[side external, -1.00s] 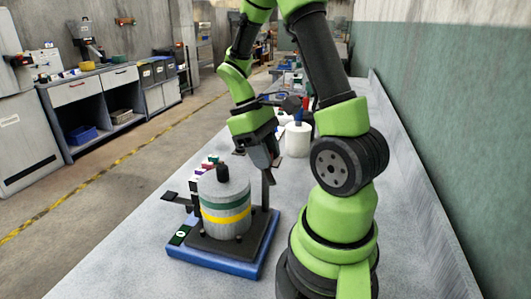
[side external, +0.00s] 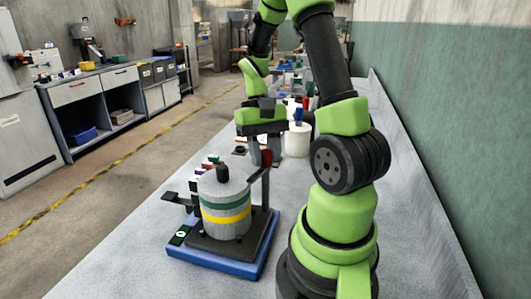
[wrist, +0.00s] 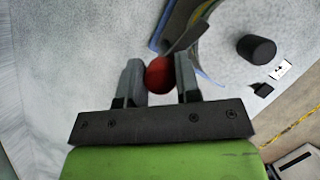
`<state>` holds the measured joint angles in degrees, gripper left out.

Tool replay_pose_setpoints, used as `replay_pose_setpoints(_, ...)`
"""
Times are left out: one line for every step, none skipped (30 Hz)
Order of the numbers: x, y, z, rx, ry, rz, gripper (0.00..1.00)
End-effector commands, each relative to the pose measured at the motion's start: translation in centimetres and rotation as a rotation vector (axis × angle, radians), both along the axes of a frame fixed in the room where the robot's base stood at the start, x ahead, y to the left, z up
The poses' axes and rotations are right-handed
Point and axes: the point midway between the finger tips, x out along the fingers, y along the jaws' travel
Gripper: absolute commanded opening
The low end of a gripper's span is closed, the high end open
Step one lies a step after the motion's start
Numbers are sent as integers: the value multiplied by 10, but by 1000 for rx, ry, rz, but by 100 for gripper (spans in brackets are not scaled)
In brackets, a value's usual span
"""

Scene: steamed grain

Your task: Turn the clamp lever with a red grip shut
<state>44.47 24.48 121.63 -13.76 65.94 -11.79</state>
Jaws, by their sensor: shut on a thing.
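The clamp lever's red grip (side external: 266,157) stands at the top of a dark post at the right of the canister. My gripper (side external: 265,150) reaches down at the grip from behind, its two fingers on either side of it. In the wrist view the red grip (wrist: 159,75) is a round knob between the fingertips of my gripper (wrist: 159,80), which is shut on it. The lever's arm runs from the grip towards the canister. The striped grey canister (side external: 225,197) sits upright on a dark plate on a blue base (side external: 215,267).
A white cylinder (side external: 297,142) stands behind my gripper, with more small items farther along the bench. Small coloured items lie left of the canister. The bench (side external: 125,250) is clear at the front left. A green wall (side external: 440,110) runs along the right.

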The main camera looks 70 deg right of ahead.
Motion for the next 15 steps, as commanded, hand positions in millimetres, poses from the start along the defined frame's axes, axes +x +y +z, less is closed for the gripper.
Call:
replay_pose_setpoints(1,0,1,-1,-3,-14,7)
replay_pose_setpoints(1,0,1,-1,-3,-19,7)
replay_pose_setpoints(1,0,1,-1,-3,-27,7)
replay_pose_setpoints(1,0,1,-2,-3,-31,7)
replay_pose_setpoints(1,0,1,-2,-3,-34,7)
replay_pose_setpoints(0,0,1,-2,-2,-37,7)
replay_pose_setpoints(0,0,1,-2,-3,-39,7)
replay_pose_setpoints(0,0,1,-2,-2,-40,7)
replay_pose_setpoints(0,0,1,-2,-3,-42,7)
replay_pose_setpoints(1,0,1,-2,-2,-43,7)
replay_pose_setpoints(0,0,1,-2,-2,-43,7)
replay_pose_setpoints(0,0,1,-2,-2,-43,7)
replay_pose_setpoints(0,0,1,-2,-2,-43,7)
replay_pose_setpoints(0,0,1,-2,-2,-43,7)
replay_pose_setpoints(0,0,1,-2,-2,-43,7)
